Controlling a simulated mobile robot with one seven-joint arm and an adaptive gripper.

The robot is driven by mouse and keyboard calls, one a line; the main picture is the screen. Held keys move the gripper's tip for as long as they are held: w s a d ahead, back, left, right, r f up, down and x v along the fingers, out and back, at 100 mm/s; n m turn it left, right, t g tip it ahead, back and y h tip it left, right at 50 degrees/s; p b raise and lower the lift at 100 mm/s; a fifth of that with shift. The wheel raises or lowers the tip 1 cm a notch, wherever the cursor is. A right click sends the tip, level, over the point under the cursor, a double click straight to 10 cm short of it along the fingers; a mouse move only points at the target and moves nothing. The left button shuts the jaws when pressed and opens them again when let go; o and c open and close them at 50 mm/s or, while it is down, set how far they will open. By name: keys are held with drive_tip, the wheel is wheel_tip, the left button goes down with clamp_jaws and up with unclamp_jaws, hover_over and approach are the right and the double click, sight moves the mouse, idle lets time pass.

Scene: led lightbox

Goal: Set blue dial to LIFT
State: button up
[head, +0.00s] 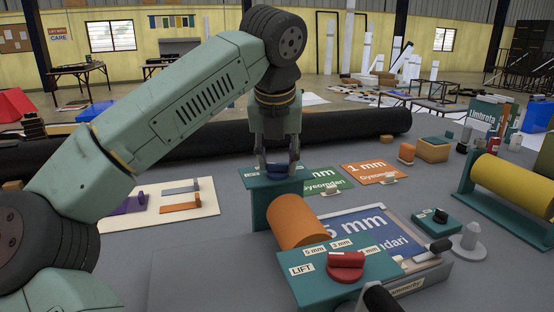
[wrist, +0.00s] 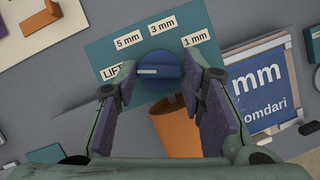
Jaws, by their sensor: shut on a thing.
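The blue dial (wrist: 160,68) sits on a teal panel (wrist: 100,50) with the labels LIFT (wrist: 112,72), 5 mm, 3 mm and 1 mm around it. Its white pointer line lies toward the left, in line with the LIFT label. My gripper (wrist: 160,78) is shut on the dial, one finger on each side. In the head view, my gripper (head: 279,166) points straight down over the blue dial (head: 277,172), on the teal panel (head: 258,187) at the far end of the orange roller.
A red dial (head: 346,262) stands on the nearer teal panel, also marked LIFT. A yellow roller (head: 510,183) stands right; a long black roll (head: 200,148) lies behind.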

drive_tip(key=o, duration=1.1)
drive_tip(key=shift+o, duration=0.2)
drive_tip(key=shift+r, duration=0.1)
drive_tip(key=v, duration=1.1)
drive_tip(key=shift+s+r, duration=0.15)
drive_tip(key=shift+r, duration=0.25)
